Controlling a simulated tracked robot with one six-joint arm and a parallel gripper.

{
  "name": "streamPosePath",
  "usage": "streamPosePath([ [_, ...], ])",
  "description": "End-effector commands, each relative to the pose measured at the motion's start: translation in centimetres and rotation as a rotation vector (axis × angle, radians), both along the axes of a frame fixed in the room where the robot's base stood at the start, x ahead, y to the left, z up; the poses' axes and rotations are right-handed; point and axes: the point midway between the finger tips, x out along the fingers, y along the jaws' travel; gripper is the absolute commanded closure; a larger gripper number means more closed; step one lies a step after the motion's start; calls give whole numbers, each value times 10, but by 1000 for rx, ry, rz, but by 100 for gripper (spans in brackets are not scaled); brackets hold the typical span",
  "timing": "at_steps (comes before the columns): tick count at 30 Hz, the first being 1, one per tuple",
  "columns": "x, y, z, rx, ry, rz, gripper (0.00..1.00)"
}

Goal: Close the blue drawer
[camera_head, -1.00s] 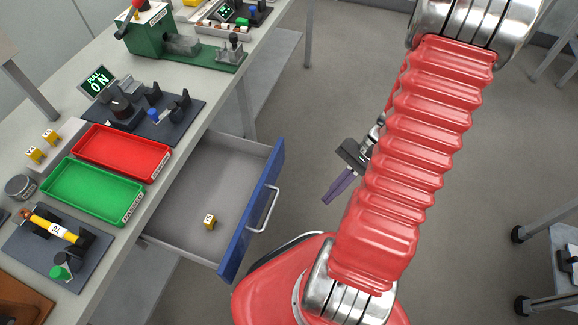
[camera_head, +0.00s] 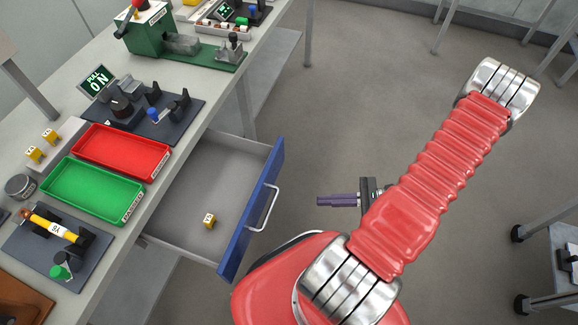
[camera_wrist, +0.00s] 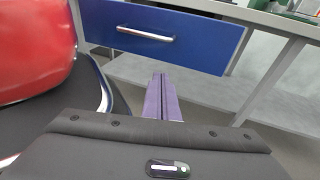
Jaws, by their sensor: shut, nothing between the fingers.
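The blue drawer (camera_head: 252,208) stands pulled out from under the workbench, with its grey inside showing and a yellow block (camera_head: 209,220) lying in it. Its silver handle (camera_head: 264,209) is on the blue front. My gripper (camera_head: 322,201) is shut and empty, a short way to the right of the drawer front, with its purple fingers pointing left toward it. In the wrist view the blue front (camera_wrist: 190,40) and its handle (camera_wrist: 145,33) are ahead of the closed purple fingers (camera_wrist: 162,80), with a gap between.
On the bench (camera_head: 70,130) are a red tray (camera_head: 122,152), a green tray (camera_head: 93,191) and dark fixture boards. A bench leg (camera_head: 246,108) stands beyond the drawer. A cart (camera_head: 562,245) is at the far right. The floor between is clear.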

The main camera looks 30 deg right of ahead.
Motion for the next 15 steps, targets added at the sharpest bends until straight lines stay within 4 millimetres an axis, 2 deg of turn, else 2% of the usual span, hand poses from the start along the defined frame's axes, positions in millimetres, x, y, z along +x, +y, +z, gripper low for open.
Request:
streamPosePath([
  [6,20,-15,-8,96,-35,-142,100],
  [12,44,-44,6,119,-101,-253,100],
  [15,47,-49,13,135,-122,-276,100],
])
